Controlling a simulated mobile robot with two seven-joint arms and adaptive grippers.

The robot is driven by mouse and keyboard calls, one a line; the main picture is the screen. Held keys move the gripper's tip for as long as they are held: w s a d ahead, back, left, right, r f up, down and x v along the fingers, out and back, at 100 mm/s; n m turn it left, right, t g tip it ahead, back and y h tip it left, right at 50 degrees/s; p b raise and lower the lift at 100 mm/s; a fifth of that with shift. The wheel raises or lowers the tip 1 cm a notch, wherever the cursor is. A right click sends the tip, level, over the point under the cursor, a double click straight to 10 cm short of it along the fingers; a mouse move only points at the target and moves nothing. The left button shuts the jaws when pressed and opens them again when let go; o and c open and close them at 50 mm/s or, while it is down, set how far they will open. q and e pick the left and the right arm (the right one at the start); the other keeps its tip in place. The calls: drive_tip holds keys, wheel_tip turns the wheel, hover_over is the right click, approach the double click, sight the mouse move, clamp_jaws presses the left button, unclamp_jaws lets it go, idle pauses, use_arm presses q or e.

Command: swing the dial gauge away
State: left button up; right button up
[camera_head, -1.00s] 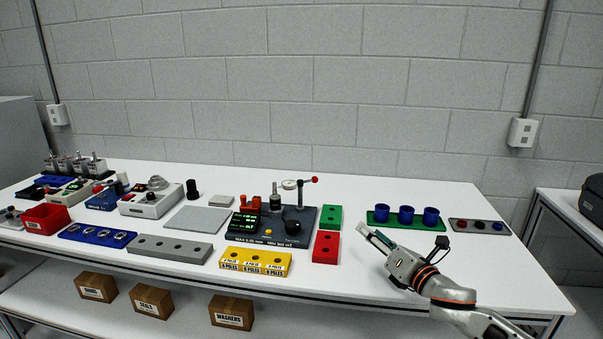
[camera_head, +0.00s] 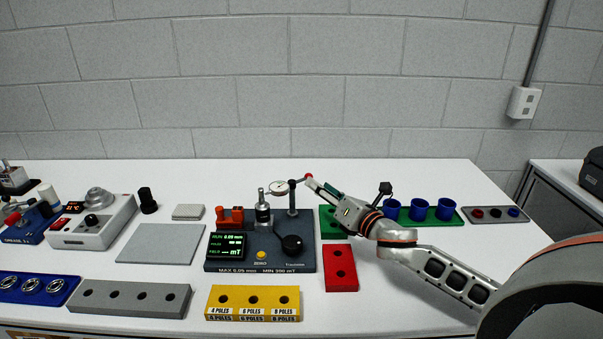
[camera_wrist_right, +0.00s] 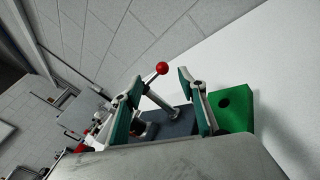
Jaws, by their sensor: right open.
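The dial gauge (camera_head: 279,188) has a round white face and sits on an arm from a dark post (camera_head: 292,198) at the back of the dark blue test station (camera_head: 225,263). A lever with a red ball knob (camera_head: 309,177) sticks out to the right of the post. My right gripper (camera_head: 310,181) is at the red knob in the head view. In the right wrist view, the red knob (camera_wrist_right: 162,68) lies between the open fingers of my gripper (camera_wrist_right: 158,88), and I cannot tell whether either finger touches it. My left gripper is not in view.
A green block (camera_head: 328,222) and a red block (camera_head: 340,268) stand right of the station. A green tray with blue cups (camera_head: 418,210) lies behind my right arm. A yellow pole block (camera_head: 252,298) is in front. A grey plate (camera_head: 160,244) lies left.

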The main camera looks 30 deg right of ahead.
sight(290, 184)
drive_tip(key=shift+w+a, duration=0.15)
drive_tip(key=shift+w, duration=3.35)
drive_tip(key=shift+f, duration=0.1)
clamp_jaws()
